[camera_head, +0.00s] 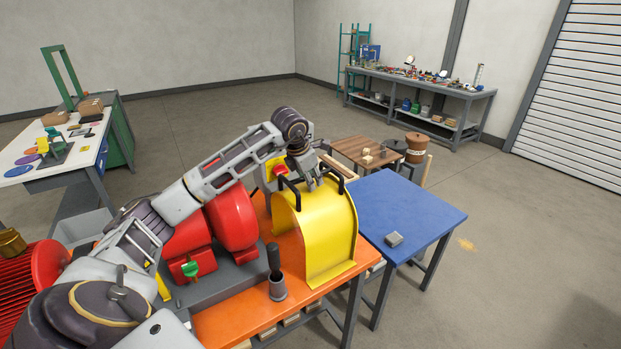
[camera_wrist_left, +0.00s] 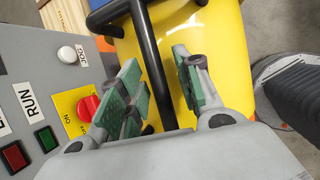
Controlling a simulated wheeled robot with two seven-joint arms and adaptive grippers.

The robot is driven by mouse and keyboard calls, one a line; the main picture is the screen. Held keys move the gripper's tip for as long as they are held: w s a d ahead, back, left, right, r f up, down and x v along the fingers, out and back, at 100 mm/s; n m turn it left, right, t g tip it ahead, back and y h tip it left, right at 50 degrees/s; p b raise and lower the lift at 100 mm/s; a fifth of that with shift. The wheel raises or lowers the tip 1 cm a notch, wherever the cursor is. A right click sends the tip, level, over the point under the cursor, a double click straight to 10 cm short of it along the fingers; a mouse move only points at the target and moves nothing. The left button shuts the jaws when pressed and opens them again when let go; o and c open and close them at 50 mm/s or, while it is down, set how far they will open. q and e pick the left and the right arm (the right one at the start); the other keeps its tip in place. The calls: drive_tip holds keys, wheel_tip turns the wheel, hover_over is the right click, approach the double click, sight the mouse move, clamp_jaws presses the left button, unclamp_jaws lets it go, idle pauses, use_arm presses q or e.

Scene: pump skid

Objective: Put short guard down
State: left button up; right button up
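The short guard is taken to be the yellow arched cover (camera_head: 328,235) with two black handles (camera_head: 343,169) on top. It looks upright at the right end of the orange bench (camera_head: 237,316), next to the red pump parts. My left gripper (camera_head: 313,183) is at the guard's top, by the left handle. In the left wrist view the gripper's green-padded fingers (camera_wrist_left: 160,92) stand apart, with a black handle bar (camera_wrist_left: 150,50) between them. Gaps show beside the bar, so the fingers look open around it. The yellow guard (camera_wrist_left: 200,30) lies behind. My right gripper is out of view.
A blue table (camera_head: 405,213) stands right of the bench, mostly clear, with a small grey block (camera_head: 394,239) on it. A control box (camera_wrist_left: 45,100) with a red knob is close to the gripper.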

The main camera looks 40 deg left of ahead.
use_arm(q)
drive_tip(key=b+v, duration=0.1)
drive_tip(key=v, duration=1.1)
idle(0.7)
